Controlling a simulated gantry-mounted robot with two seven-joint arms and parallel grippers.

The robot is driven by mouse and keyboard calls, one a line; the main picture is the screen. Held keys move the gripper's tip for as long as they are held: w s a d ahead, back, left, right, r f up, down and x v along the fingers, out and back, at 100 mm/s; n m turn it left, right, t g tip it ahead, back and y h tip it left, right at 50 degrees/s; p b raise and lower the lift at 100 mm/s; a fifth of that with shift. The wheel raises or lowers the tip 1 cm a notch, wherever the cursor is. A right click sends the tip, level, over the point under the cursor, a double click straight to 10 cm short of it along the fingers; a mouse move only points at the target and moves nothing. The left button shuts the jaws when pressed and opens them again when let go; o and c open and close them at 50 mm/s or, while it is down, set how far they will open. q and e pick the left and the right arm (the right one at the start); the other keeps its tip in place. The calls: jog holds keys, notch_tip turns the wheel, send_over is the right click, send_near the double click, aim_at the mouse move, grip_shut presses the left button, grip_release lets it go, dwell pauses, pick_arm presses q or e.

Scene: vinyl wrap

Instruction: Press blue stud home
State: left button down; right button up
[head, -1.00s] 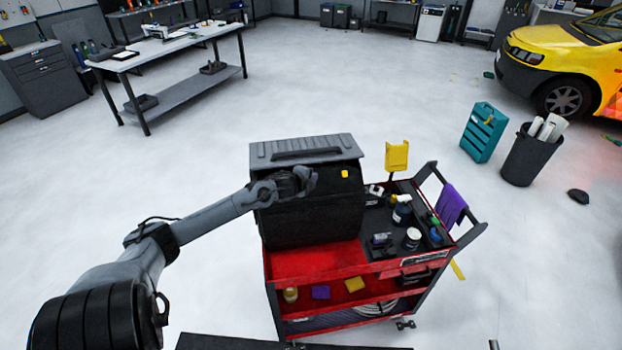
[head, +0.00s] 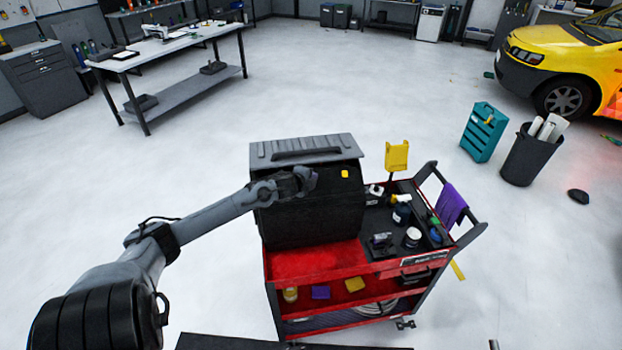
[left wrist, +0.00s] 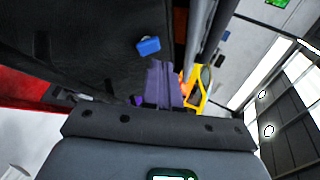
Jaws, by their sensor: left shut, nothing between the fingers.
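The blue stud (left wrist: 148,46) stands out from the dark face of the black box (left wrist: 75,45) in the left wrist view. How far it stands out is hard to judge. In the head view the black box (head: 315,222) sits on the red cart, and the blue stud does not show there. My left gripper (head: 308,179) is shut and empty, in front of the upper part of the box. Whether it touches the box is unclear. A yellow stud (head: 345,174) is on the box, right of the gripper. My right gripper is not in view.
The red cart (head: 312,262) carries bottles and jars right of the box and has a yellow holder (head: 397,156) behind. A purple cloth (head: 452,203) hangs on its right rail. A teal case (head: 483,132) and dark bin (head: 528,160) stand to the right.

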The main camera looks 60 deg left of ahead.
pick_arm(q)
jog(key=shift+a+f, duration=0.2)
jog(key=shift+f, duration=0.05)
dwell(0.3)
jog(key=shift+w+a+f+b, duration=0.15)
jog(key=shift+a+f+b, duration=0.15)
jog(key=shift+f+b, duration=0.15)
dwell(0.5)
jog(key=shift+r, duration=0.1)
dwell(0.3)
jog(key=shift+d+r+p, duration=0.25)
jog(key=shift+r+p, duration=0.15)
jog(key=shift+p, duration=0.25)
jog(key=shift+d+r+p, duration=0.3)
jog(key=shift+p, duration=0.2)
